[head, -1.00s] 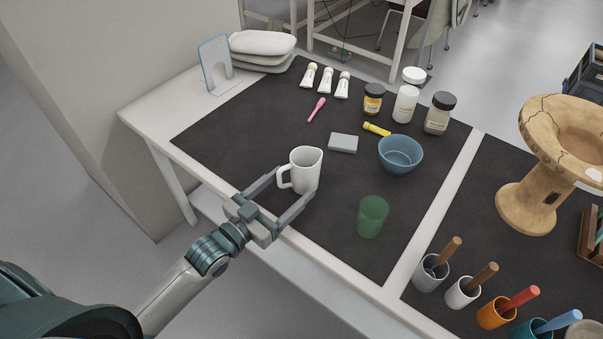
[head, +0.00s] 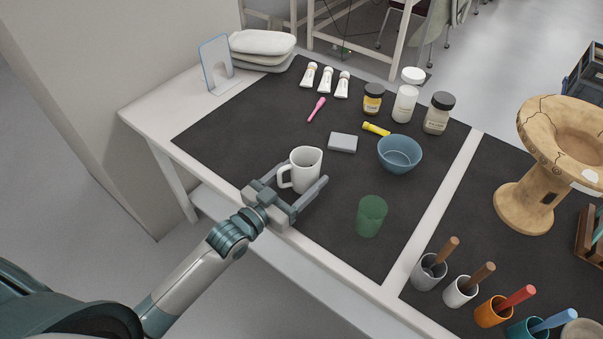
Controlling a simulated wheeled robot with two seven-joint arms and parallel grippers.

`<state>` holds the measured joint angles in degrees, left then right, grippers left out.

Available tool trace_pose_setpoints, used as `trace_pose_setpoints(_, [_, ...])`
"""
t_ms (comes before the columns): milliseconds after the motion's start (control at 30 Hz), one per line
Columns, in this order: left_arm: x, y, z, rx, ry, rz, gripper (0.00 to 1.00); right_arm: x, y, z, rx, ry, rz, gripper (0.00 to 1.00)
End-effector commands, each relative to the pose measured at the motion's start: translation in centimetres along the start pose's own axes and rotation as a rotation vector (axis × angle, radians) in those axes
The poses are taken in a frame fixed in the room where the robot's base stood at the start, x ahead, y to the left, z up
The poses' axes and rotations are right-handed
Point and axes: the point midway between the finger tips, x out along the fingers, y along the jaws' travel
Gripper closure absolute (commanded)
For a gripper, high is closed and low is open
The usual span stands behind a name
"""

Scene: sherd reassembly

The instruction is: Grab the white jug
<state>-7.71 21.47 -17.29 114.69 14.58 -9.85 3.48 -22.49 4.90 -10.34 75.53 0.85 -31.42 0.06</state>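The white jug (head: 307,167) stands upright on the dark mat near the table's front edge, its handle toward the left. My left gripper (head: 304,180) is open at the jug. One finger lies at the jug's handle side and the other lies along its front right side. Whether the fingers touch the jug I cannot tell. My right gripper is not in view.
A green cup (head: 371,216) stands to the right of the jug. A grey block (head: 343,143) and a blue bowl (head: 400,154) lie behind it. Tool pots (head: 430,271) and a cracked clay vessel (head: 530,205) stand at right. The mat left of the jug is clear.

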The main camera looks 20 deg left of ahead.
Motion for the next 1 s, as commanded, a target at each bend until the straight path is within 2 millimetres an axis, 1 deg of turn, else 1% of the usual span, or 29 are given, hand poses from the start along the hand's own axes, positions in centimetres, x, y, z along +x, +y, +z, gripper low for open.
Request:
trace_pose_setpoints(33, [0.0,0.0,0.0,0.000,0.000,0.000,0.45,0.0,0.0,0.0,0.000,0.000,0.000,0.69])
trace_pose_setpoints(67, [0.0,0.0,0.0,0.000,0.000,0.000,0.52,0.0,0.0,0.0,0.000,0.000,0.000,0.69])
trace_pose_setpoints(100, [0.0,0.0,0.0,0.000,0.000,0.000,0.62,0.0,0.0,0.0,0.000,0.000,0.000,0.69])
trace_pose_setpoints(167, [0.0,0.0,0.0,0.000,0.000,0.000,0.76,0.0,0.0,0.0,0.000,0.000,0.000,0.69])
trace_pose_setpoints(200, [0.0,0.0,0.0,0.000,0.000,0.000,0.80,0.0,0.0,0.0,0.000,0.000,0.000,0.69])
trace_pose_setpoints(667, [0.0,0.0,-0.2,0.000,0.002,0.000,0.80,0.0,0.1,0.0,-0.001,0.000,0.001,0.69])
trace_pose_setpoints(867, [0.0,0.0,-0.7,0.000,0.002,0.000,0.80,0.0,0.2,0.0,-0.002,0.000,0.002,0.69])
trace_pose_setpoints(1000, [0.0,0.0,-1.3,0.000,0.004,0.000,0.80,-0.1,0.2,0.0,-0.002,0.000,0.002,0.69])
